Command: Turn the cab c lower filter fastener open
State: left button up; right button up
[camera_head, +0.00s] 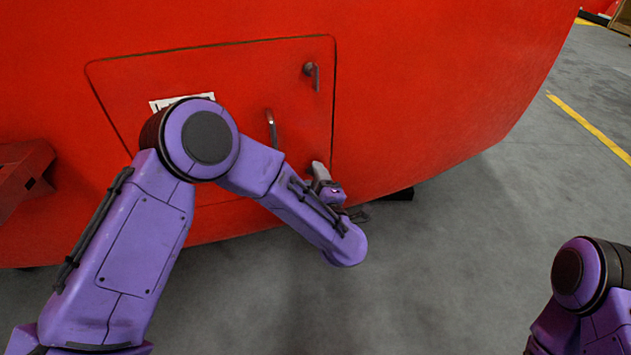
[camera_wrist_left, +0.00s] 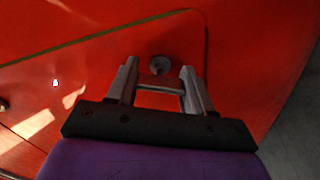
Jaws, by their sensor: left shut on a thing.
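The red filter hatch (camera_head: 225,75) is a panel with a dark outline on the red nosecone, and it looks closed. My left gripper (camera_head: 321,172) is at the hatch's lower right corner, where the lower fastener is hidden behind it in the head view. The gripper is shut on the fastener, whose lever is hard to make out. My right gripper is out of view.
The upper fastener (camera_head: 312,74) sits at the hatch's upper right, with its lever hanging down. A grey handle (camera_head: 271,130) and a white label (camera_head: 182,101) are on the hatch. A red step (camera_head: 22,175) juts out at left. Grey floor (camera_head: 470,250) lies open at right.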

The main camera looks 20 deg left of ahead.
pick_arm(q)
jog(key=shift+n+b, duration=0.55)
jog(key=shift+n, duration=1.55)
jog(key=o, duration=1)
jog(key=shift+o, duration=0.2)
jog(key=v, duration=1)
jog(key=shift+s+d, duration=0.2)
jog(key=shift+s, duration=0.05)
